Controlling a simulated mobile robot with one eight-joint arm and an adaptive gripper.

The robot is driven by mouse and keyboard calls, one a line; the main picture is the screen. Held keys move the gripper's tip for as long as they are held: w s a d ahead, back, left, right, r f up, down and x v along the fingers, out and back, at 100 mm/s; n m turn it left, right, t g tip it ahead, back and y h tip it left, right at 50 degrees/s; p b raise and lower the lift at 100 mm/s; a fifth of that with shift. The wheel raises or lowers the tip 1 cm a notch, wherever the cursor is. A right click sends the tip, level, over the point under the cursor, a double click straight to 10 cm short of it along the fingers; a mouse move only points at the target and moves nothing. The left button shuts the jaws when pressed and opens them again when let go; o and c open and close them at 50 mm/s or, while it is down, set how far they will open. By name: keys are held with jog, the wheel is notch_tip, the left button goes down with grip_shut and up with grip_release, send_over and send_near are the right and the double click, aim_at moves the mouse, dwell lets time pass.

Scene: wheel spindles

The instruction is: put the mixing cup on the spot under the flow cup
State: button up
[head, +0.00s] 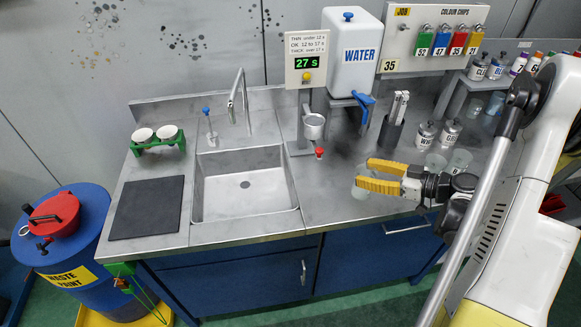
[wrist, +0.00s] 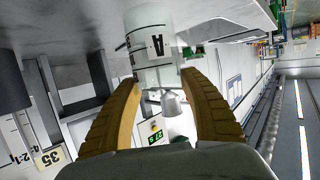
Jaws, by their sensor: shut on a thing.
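The mixing cup (head: 360,192) is pale and translucent, at the fingertips of my gripper (head: 363,174) over the worktop. In the wrist view my gripper (wrist: 161,80) is shut around the cup (wrist: 150,35), which shows a black letter A and scale marks. The flow cup (head: 313,127) is a grey metal cup on the stand under the timer, left of and behind the held cup. A red-capped piece (head: 319,152) shows just below it. The spot under the flow cup cannot be made out clearly. Whether the mixing cup touches the worktop is unclear.
The sink (head: 245,185) lies left of the stand. A timer sign (head: 307,62) reads 27 s. The white water tank (head: 352,55) with its blue tap stands behind.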

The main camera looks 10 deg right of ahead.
jog(key=r+b+x, duration=0.1)
jog(key=x, duration=0.4)
jog(key=r+b+x, duration=0.1)
jog(key=x, duration=0.5)
jog(key=a+r+b+x, duration=0.1)
jog(key=x, duration=0.5)
jog(key=shift+w+a, duration=0.25)
jog(key=shift+d+r, duration=0.1)
jog(key=shift+d, duration=0.05)
jog(key=shift+b, duration=0.3)
jog(key=o, duration=1)
jog(key=shift+o, duration=0.2)
